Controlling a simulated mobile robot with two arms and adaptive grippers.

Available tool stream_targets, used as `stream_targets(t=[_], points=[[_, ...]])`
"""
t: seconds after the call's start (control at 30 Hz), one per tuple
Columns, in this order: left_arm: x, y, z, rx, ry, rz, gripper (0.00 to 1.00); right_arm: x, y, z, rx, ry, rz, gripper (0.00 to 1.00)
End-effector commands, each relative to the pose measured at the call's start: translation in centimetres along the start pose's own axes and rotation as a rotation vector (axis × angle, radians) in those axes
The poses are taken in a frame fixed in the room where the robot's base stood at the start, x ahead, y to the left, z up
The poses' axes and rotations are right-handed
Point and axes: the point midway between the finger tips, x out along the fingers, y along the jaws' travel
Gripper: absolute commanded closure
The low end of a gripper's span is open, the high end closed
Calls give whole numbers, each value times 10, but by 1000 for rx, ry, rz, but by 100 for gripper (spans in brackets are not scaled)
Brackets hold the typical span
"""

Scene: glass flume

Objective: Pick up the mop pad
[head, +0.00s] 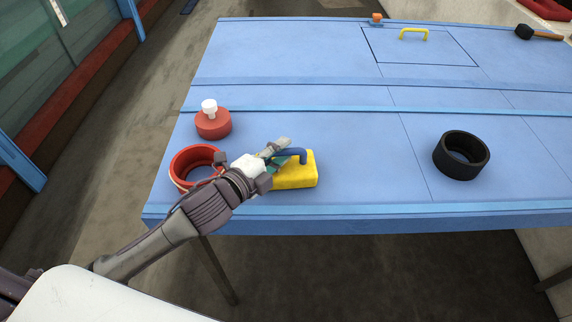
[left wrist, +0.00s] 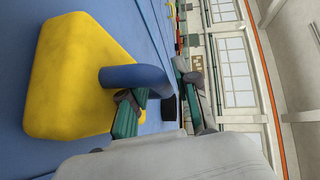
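The mop pad is a yellow block (head: 294,177) with a blue arched handle (head: 299,153), lying on the blue table near its front edge. In the left wrist view the yellow pad (left wrist: 75,75) fills the left side and its blue handle (left wrist: 130,76) reaches toward my fingers. My left gripper (head: 275,153) is at the handle with its fingers spread. In the left wrist view the gripper (left wrist: 160,98) has one finger on each side of the handle's bend; I cannot tell whether they touch it. My right gripper is not in view.
A red ring (head: 178,158) is partly hidden behind my left arm. A red container with a white top (head: 212,122) stands behind it. A black ring (head: 461,156) is at the right. The blue table (head: 365,180) is clear between pad and black ring.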

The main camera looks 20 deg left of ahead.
Motion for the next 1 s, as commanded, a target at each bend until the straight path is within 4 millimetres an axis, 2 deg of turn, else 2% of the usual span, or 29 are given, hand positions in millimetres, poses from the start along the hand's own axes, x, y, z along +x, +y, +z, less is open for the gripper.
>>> stream_targets(t=[0.27, 0.43, 0.87, 1.0], points=[[3, 1, 0, 1, 0, 1, 71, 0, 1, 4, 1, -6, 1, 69], [3, 1, 0, 1, 0, 1, 99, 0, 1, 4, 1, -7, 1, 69], [3, 0, 0, 1, 0, 1, 100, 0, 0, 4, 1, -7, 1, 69], [2, -5, -1, 2, 0, 0, 100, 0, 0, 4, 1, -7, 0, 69]])
